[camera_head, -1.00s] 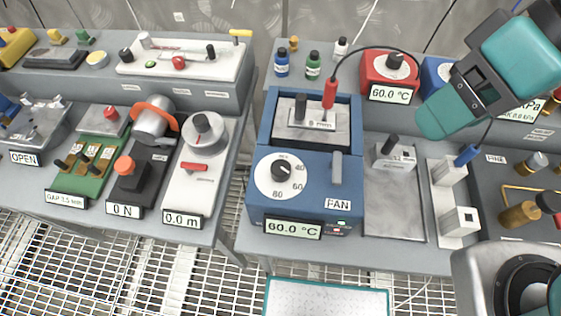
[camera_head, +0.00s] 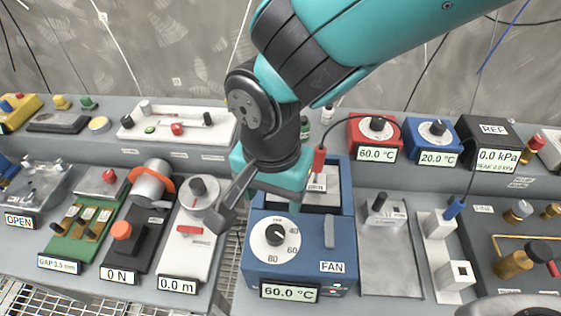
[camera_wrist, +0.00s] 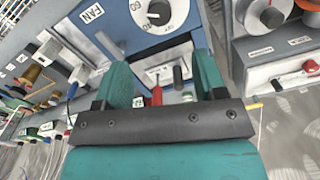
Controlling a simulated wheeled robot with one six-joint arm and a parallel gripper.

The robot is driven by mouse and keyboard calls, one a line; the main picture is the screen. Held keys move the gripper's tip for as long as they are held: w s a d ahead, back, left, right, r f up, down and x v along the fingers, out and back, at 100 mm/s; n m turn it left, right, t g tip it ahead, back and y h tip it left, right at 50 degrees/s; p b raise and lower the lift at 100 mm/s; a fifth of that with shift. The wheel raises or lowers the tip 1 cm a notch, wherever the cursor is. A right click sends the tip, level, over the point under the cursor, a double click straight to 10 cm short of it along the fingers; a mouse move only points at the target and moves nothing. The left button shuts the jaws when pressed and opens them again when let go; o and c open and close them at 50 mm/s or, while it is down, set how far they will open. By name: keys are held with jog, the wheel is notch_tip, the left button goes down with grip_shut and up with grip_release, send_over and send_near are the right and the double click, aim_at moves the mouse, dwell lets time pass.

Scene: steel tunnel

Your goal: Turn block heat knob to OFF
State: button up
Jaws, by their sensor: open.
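The block heat unit (camera_head: 252,262) is a blue box with a display reading 60.0 °C. Its black knob (camera_head: 275,234) sits on a white dial marked 40, 60 and 80; the pointer's exact direction is too small to tell. The knob also shows at the top of the wrist view (camera_wrist: 160,12), partly cut off. My gripper (camera_wrist: 163,70) is open and empty. Its two teal fingers are apart, reaching towards the block from above and behind the dial, not touching the knob. In the head view my wrist hides the block's back left part.
A red probe (camera_head: 319,160) with a black wire stands in the block's top. A grey FAN lever (camera_head: 329,232) is right of the dial. A white unit with a grey knob (camera_head: 199,190) is close on the left. A grey plate (camera_head: 389,262) lies right.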

aim_at(275, 231)
notch_tip(275, 231, down, 12)
jog(key=shift+f+p, duration=0.1)
jog(key=shift+p, duration=0.8)
jog(key=shift+c, duration=0.5)
jog(key=c, duration=0.8)
jog(key=shift+c, duration=0.2)
